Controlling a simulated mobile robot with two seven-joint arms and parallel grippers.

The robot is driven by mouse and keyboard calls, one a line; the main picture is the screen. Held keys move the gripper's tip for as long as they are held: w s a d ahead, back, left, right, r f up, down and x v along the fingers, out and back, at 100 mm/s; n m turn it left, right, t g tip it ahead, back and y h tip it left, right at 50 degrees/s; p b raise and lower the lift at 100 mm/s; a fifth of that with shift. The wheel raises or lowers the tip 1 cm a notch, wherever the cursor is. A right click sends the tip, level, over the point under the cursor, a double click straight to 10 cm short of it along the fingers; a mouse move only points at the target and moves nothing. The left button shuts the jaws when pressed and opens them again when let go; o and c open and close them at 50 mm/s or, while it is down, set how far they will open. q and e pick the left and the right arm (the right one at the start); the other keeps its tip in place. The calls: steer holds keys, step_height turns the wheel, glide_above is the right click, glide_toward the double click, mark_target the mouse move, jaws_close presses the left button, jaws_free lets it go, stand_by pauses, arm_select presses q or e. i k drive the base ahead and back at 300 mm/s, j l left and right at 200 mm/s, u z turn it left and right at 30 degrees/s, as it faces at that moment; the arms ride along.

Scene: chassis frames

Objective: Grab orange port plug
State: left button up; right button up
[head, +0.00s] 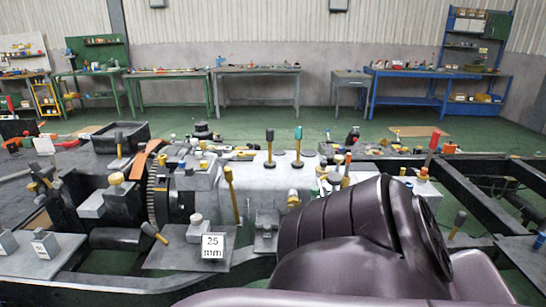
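Several small plugs and caps in yellow, white, green and orange sit on the grey chassis block. An orange flat strip (146,158) leans beside the toothed gear at left. A large dark link of my own arm fills the lower right and hides part of the chassis. Neither gripper shows in the head view.
A "25 mm" block (214,246) stands at front. Workbenches (257,72) line the back wall beyond open green floor.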

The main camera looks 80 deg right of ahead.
mark_target(424, 172)
steer(key=z, duration=3.6)
steer(key=i+l+u, duration=0.1)
steer(key=i+l, duration=0.25)
steer(key=i+l+u, duration=0.15)
steer(key=i+l, duration=0.2)
steer(key=l, duration=0.3)
